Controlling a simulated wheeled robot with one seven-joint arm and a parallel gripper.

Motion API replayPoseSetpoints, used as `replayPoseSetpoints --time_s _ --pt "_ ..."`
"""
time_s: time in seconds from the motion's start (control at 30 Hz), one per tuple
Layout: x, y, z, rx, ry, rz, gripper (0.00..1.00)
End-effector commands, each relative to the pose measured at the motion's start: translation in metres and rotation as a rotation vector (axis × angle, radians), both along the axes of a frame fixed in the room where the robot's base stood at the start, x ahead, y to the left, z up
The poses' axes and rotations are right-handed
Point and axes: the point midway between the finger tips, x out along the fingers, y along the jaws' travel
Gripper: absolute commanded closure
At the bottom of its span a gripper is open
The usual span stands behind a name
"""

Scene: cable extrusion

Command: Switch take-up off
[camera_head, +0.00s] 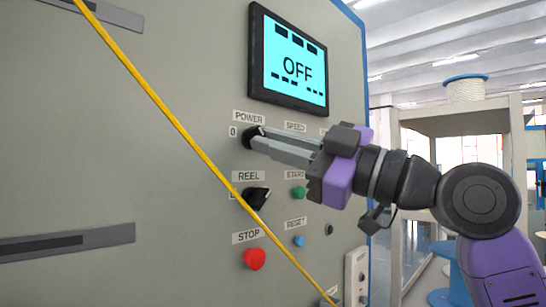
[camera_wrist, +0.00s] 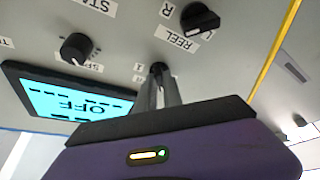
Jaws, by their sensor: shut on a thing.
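The grey control panel (camera_head: 150,70) fills the left of the head view. Its screen (camera_head: 289,60) is lit cyan and reads OFF; it also shows in the wrist view (camera_wrist: 65,97). The black POWER knob (camera_head: 250,137) is under the screen, next to a "0" mark. My gripper (camera_head: 256,139) is shut on this knob, its two long fingers reaching in from the right. In the wrist view the fingers (camera_wrist: 158,75) meet at the knob, which they partly hide.
The black REEL knob (camera_head: 257,197), red STOP button (camera_head: 254,259), green START button (camera_head: 298,192) and blue RESET button (camera_head: 298,241) are below. A yellow cable (camera_head: 165,112) runs diagonally across the panel. A SPEED knob (camera_wrist: 77,47) shows in the wrist view.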

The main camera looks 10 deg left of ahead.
Motion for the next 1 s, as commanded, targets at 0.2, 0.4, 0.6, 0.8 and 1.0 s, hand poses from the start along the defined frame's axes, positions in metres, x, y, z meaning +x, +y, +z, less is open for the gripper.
replayPoseSetpoints --time_s 0.2,0.4,0.6,0.8,1.0 --pt "0.0007 0.0 0.0 -0.048 -0.06 0.0 1.0" --pt "0.0008 0.0001 0.0008 -0.064 -0.081 0.0 1.0" --pt "0.0008 0.0001 0.0009 -0.066 -0.085 0.0 1.0" --pt "0.0008 0.0001 0.0009 -0.066 -0.084 -0.001 0.85" --pt "0.0007 0.0 0.0009 -0.065 -0.083 -0.001 0.67"
